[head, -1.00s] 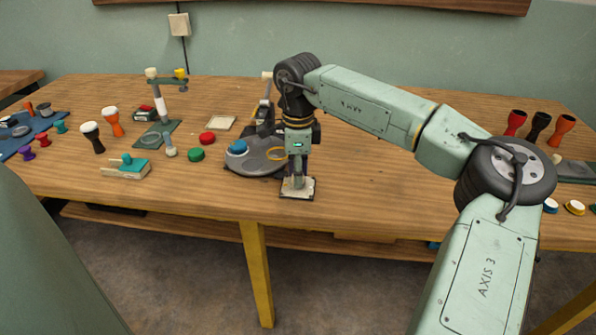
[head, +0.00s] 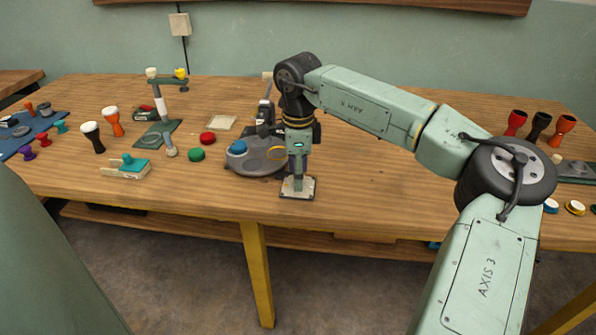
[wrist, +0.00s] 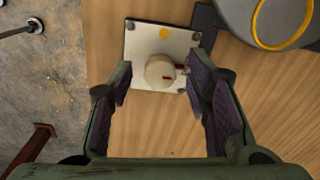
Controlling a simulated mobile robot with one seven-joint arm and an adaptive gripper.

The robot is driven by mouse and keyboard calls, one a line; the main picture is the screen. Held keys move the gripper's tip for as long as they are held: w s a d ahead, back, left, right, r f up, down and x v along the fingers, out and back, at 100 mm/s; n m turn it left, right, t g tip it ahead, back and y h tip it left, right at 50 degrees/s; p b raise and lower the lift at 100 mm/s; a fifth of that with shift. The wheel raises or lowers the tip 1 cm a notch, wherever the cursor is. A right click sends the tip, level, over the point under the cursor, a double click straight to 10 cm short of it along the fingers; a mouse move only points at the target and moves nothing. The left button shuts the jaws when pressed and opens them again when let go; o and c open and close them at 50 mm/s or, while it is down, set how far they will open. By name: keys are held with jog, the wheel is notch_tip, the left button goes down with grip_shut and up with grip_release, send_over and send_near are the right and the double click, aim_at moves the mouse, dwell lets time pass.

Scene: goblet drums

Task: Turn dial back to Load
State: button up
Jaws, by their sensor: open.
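The dial (wrist: 158,73) is a round cream knob on a square white plate with corner screws. It has a red mark on its right side, and another small red mark lies on the plate just beside it. A yellow dot (wrist: 163,33) is on the plate above the knob. I see no readable "Load" label. My gripper (wrist: 160,82) is open, with its purple-padded fingers on either side of the dial and apart from it. In the head view, my gripper (head: 298,172) points straight down over the plate (head: 297,194) near the table's front edge.
A grey round platform (head: 262,168) with a blue-topped piece (head: 237,147) and a yellow ring (head: 277,153) stands just behind the plate.

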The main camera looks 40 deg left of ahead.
jog(key=shift+r, duration=0.1)
notch_tip(320, 180, up, 12)
jog(key=shift+s+d, duration=0.15)
jog(key=shift+s, duration=0.05)
dwell(0.7)
